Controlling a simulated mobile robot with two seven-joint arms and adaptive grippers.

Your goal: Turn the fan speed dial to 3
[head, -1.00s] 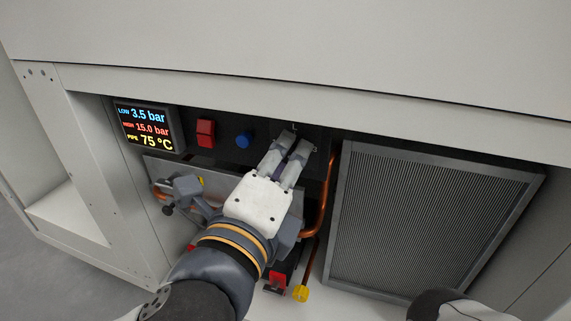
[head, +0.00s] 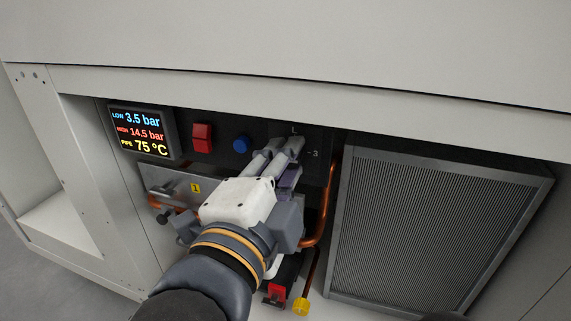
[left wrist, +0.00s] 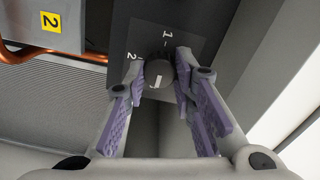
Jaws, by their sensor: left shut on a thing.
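The fan speed dial (left wrist: 160,71) is a dark round knob with a white mark on its face. In the left wrist view the printed 1 and 2 show beside it. The white mark lies on the knob's lower part, away from the 1. My left gripper (head: 284,143) is shut on the dial, one finger on each side. In the head view the fingers hide the dial, and a printed 3 (head: 315,154) shows just right of them. My right gripper is not in view.
Left of the dial on the dark panel are a blue button (head: 241,145), a red switch (head: 202,138) and a display (head: 142,132) reading 3.5 bar, 14.5 bar and 75 °C. Copper pipe (head: 328,200) and a finned grille (head: 430,225) stand to the right.

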